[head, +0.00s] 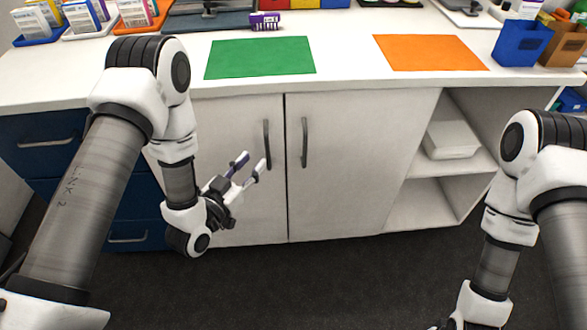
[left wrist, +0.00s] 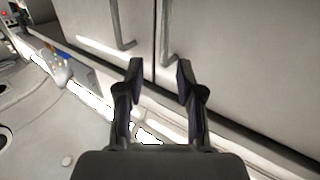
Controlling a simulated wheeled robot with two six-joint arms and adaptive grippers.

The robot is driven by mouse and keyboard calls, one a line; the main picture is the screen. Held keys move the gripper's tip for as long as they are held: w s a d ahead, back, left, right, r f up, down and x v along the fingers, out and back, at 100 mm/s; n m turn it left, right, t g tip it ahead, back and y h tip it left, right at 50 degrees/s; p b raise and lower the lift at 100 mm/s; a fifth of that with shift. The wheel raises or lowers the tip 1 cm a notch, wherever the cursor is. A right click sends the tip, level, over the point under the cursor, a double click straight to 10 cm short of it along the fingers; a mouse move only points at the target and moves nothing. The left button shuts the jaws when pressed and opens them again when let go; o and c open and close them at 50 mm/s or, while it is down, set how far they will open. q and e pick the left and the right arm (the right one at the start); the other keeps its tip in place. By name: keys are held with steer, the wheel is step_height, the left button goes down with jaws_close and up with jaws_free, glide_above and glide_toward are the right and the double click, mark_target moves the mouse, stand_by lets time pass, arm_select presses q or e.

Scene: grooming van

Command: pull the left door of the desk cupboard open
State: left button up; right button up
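The desk cupboard has a white left door (head: 230,200) and a white right door (head: 345,190), both shut at the middle seam. The left door's dark bar handle (head: 267,145) stands upright near the seam, opposite the right door's handle (head: 304,142). My left gripper (head: 253,162) is open and empty in front of the left door, its fingertips just left of the handle's lower end. Its spread fingers (left wrist: 159,70) also show in the left wrist view, with the two handles beyond and nothing between them. My right gripper is mostly cut off at the bottom edge.
Dark blue drawers (head: 45,143) stand left of the cupboard. Open shelves with a white box (head: 451,139) are on the right. The countertop above holds a green mat (head: 260,57), an orange mat (head: 430,52) and bins. The dark floor before the doors is clear.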

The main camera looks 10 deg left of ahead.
mark_target(266, 147)
arm_select(q)
steer(key=x, duration=0.5)
steer(key=f+x, duration=0.1)
steer(key=x, duration=0.2)
steer(key=shift+w+a+f+b, duration=0.1)
steer(key=shift+w+a+b, duration=0.1)
steer(key=shift+a+b, duration=0.15)
jaws_close()
